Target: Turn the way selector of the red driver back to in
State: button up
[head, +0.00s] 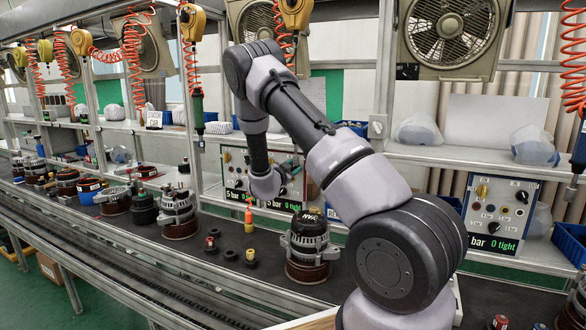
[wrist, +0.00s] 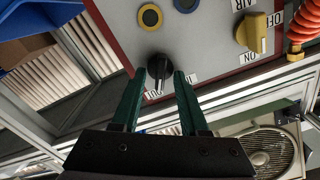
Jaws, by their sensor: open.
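In the wrist view, which shows the panel upside down, a black round selector knob (wrist: 159,68) sits on a grey panel with a red edge. Its white pointer line points down in the picture, towards a label (wrist: 154,93) that seems to read OUT. Another label, partly hidden, lies by the right finger. My gripper (wrist: 158,76) is open, with one green finger on each side of the knob; contact cannot be told. In the head view my arm reaches to the left panel (head: 236,158) and hides much of it. I cannot tell which driver is the red one.
A yellow air switch (wrist: 257,32) and a red hose fitting (wrist: 296,50) are right of the knob in the wrist view. A second panel (head: 500,205) stands at the right. Alternators (head: 309,245) and small parts stand on the bench below. A green driver (head: 198,108) hangs left.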

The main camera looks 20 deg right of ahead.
grip_shut()
jog(key=n, duration=1.1)
jog(key=shift+w+a+n, duration=0.2)
jog(key=shift+a+n, duration=0.1)
jog(key=shift+n, duration=0.1)
dwell(0.5)
jog(key=shift+f, duration=0.1)
grip_release()
